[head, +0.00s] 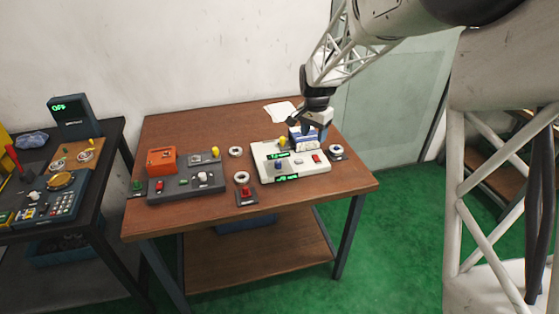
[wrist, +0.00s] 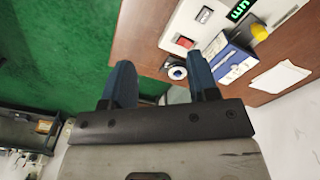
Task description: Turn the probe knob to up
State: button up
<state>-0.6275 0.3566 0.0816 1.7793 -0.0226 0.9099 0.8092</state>
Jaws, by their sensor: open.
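No label is readable, so I cannot tell which is the probe knob. My gripper (head: 312,126) is open and empty above the back right of the light panel. In the wrist view my gripper (wrist: 161,72) shows spread blue fingers, apart from the panel.
A blue and white box (head: 303,139) stands at the light panel's back edge, close to my gripper. An orange box (head: 161,160), several bearing rings (head: 336,149) and white paper (head: 280,111) lie around. A second, dark bench with instruments (head: 60,206) is at left.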

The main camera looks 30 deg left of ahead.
send_over(278, 162)
jog(key=f, duration=0.9)
jog(key=shift+a+f, duration=0.1)
jog(key=shift+a, duration=0.1)
jog(key=shift+d+f, duration=0.15)
jog(key=shift+f, duration=3.75)
jog(key=shift+c, duration=0.4)
jog(key=c, duration=0.8)
jog(key=shift+c, duration=0.2)
